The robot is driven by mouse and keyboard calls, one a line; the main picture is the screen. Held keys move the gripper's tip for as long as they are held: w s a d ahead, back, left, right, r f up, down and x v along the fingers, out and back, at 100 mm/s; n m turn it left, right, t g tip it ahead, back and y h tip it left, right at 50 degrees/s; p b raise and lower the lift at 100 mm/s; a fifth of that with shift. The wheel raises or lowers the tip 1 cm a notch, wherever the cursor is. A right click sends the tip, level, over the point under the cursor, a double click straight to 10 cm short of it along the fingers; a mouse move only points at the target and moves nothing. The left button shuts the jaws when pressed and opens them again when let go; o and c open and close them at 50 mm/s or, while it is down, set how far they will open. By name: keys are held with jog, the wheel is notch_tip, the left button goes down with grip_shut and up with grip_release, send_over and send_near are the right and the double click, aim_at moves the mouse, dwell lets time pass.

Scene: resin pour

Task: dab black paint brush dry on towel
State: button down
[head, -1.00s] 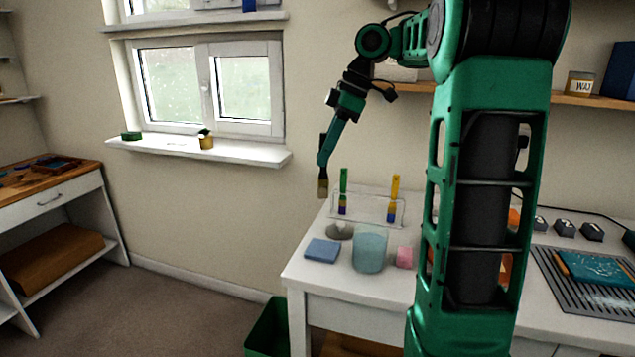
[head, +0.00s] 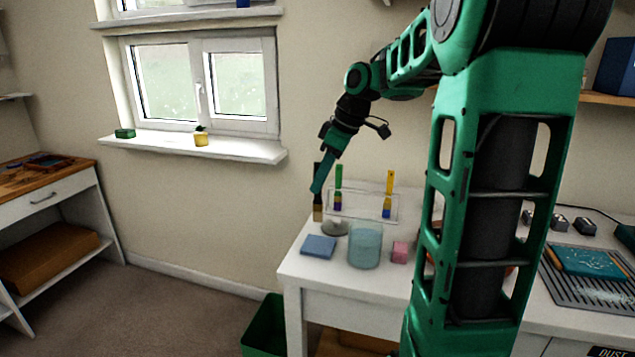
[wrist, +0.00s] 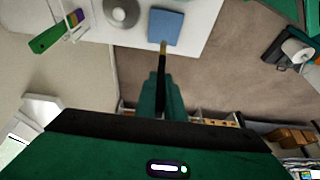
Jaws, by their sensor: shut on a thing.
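My gripper (head: 319,187) points down and is shut on the black paint brush (head: 317,212), whose handle is dark and whose lower end is tan. The brush hangs upright over the back left part of the white table. The blue square towel (head: 318,246) lies flat near the table's front left corner. In the wrist view the brush (wrist: 162,52) sticks out from the green fingers (wrist: 161,88), and its tip overlaps the near edge of the towel (wrist: 166,24). I cannot tell whether the tip touches anything.
A grey round object (head: 335,229) sits behind the towel. A translucent jar (head: 365,249) and a pink block (head: 400,253) stand to its right. A clear rack behind holds a green brush (head: 338,184) and a yellow brush (head: 389,190). A green bin (head: 264,328) stands on the floor.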

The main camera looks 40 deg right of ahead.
aim_at(320, 204)
jog(key=shift+f, duration=3.7)
jog(key=shift+r, duration=0.15)
